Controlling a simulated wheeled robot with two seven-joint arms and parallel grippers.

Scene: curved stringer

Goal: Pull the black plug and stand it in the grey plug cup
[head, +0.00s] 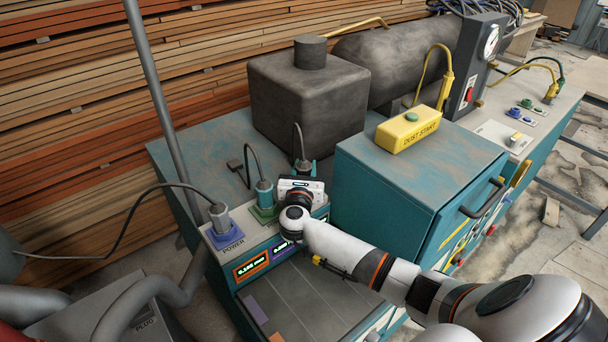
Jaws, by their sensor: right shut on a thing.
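My right gripper (303,169) reaches in from the lower right, over the back of the teal control panel. It is shut on a dark plug, which I take as the black plug (300,160), with a black cable looping up from it. The gripper's white body hides the socket below, so I cannot tell if the plug is still seated. A grey box lettered PLUG (146,326) stands at the lower left; its opening is hidden behind a grey pipe or out of sight. My left gripper is not in view.
A grey plug (220,216) sits in the blue POWER socket, and a teal plug (265,194) in a green one. A teal cabinet (390,205) with a yellow DUST START box (408,130) stands right of the gripper. A grey pole (160,90) rises at the left.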

